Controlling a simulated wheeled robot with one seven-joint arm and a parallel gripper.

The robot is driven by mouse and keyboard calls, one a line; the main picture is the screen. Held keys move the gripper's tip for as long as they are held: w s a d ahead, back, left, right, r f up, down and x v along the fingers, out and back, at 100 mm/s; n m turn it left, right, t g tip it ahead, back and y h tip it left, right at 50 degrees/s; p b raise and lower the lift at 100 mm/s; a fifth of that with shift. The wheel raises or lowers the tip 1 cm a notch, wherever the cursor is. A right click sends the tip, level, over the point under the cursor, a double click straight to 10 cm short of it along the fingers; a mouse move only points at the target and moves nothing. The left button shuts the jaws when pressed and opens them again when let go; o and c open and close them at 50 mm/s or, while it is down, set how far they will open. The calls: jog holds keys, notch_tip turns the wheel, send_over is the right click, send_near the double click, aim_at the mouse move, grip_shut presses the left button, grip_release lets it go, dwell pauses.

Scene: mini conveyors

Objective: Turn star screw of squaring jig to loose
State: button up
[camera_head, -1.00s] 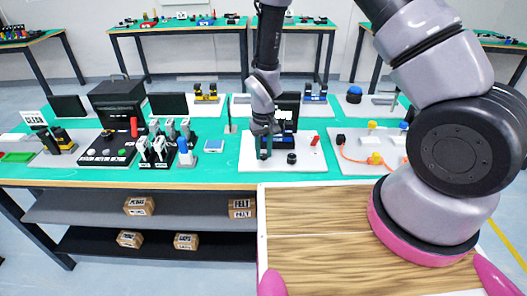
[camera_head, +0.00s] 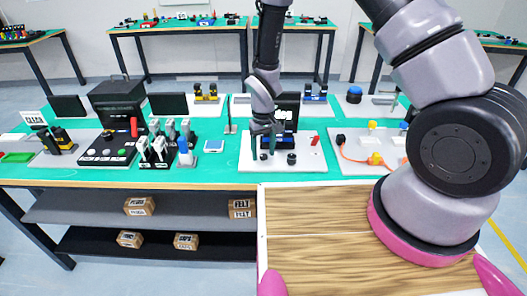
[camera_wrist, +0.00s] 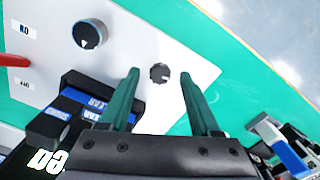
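The squaring jig has a white base plate (camera_head: 252,165) on the green bench, with a black and blue block (camera_wrist: 75,100). A small dark star-edged screw (camera_wrist: 159,73) with a pale mark stands on the plate in the wrist view. My gripper (camera_wrist: 160,88) points down over the plate, its two green fingers apart. The screw shows in the gap between the fingertips, slightly beyond them, with clear space on both sides. Nothing is held. My gripper (camera_head: 263,150) also shows in the head view, at the plate's left part. Height above the screw is hard to tell.
A larger black knob (camera_wrist: 89,34) with a white pointer stands on the same plate, and a red lever (camera_head: 315,140) is at its right. A board with cables and yellow parts (camera_head: 375,158) lies to the right. White-handled clamps (camera_head: 153,150) stand to the left.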

notch_tip(320, 180, up, 11)
dwell(0.7)
notch_tip(320, 180, up, 11)
jog(key=m+t+y, duration=0.1)
jog(key=m, duration=0.1)
send_over(264, 155)
jog(key=w+d, duration=0.2)
jog(key=d, duration=0.3)
jog(key=s+d+r+m+t, duration=0.2)
jog(key=d+r, duration=0.4)
jog(key=r, duration=0.4)
jog(key=s+d+r+m+t+y, duration=0.1)
jog(key=s+d+r+m+t, duration=0.3)
jog(key=s+d+r, duration=0.7)
notch_tip(264, 155, up, 4)
jog(key=s, duration=0.2)
jog(key=shift+s+d+f+m, duration=0.2)
jog(key=shift+s+d+m, duration=0.05)
jog(key=shift+s+m, duration=0.15)
